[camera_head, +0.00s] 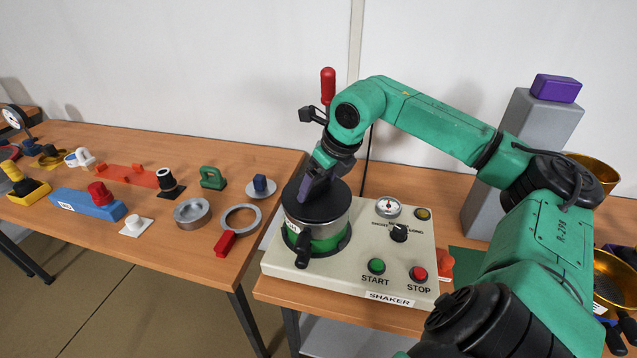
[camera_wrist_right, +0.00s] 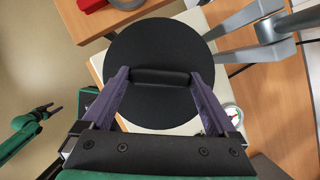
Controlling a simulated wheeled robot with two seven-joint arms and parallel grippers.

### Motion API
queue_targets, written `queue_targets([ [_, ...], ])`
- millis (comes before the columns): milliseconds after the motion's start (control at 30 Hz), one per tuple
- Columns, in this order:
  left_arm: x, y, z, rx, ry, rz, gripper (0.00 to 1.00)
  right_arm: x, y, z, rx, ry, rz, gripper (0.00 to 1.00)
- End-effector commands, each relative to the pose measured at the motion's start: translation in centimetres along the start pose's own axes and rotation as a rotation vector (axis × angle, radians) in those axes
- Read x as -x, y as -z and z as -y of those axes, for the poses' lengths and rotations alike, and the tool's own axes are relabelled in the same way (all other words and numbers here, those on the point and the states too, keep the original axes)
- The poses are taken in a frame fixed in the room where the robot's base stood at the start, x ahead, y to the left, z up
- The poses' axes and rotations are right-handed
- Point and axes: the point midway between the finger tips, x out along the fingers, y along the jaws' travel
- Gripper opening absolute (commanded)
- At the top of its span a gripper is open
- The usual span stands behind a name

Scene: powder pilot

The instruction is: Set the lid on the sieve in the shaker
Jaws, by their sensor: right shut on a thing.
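The black round lid (camera_head: 320,210) is at the top of the sieve stack in the shaker (camera_head: 390,270); I cannot tell whether a thin gap is left under it. A silver sieve rim (camera_head: 325,231) and a green band (camera_head: 328,244) show below it. My right gripper (camera_head: 312,186) is shut on the lid's bar handle (camera_wrist_right: 160,77), which lies between its purple fingers in the right wrist view. There the lid (camera_wrist_right: 155,45) hides the sieve's opening. My left gripper (camera_wrist_right: 50,109) shows small at the left edge of the right wrist view; its jaw state is unclear.
A red-handled clamp (camera_head: 328,85) stands behind the shaker. START (camera_head: 376,266) and STOP (camera_head: 419,274) buttons sit at its front. A grey block (camera_head: 500,150) and brass bowls (camera_head: 612,280) are right. The left table holds a ring (camera_head: 241,219), a pan (camera_head: 192,213) and several tools.

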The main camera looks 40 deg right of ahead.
Motion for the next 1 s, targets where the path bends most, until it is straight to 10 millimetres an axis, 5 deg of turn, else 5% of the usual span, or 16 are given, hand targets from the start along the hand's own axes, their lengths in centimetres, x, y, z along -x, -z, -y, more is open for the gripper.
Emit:
queue_targets([
  [500,-1.1,-0.1,-0.1,0.0,-0.001,-0.001,0.67,-1.1,0.4,0.0,0.0,0.0,0.001,0.34],
  [533,-1.0,0.0,-0.1,-0.001,-0.001,-0.001,0.67,-0.9,0.4,0.0,0.0,0.0,0.001,1.0],
  [767,-0.9,0.0,-0.1,-0.001,-0.001,-0.001,0.67,-0.9,0.4,0.0,0.0,0.0,0.0,1.0],
  [1000,1.4,0.2,0.0,-0.001,-0.001,-0.002,0.67,1.2,-0.5,0.0,0.0,0.0,0.0,1.0],
])
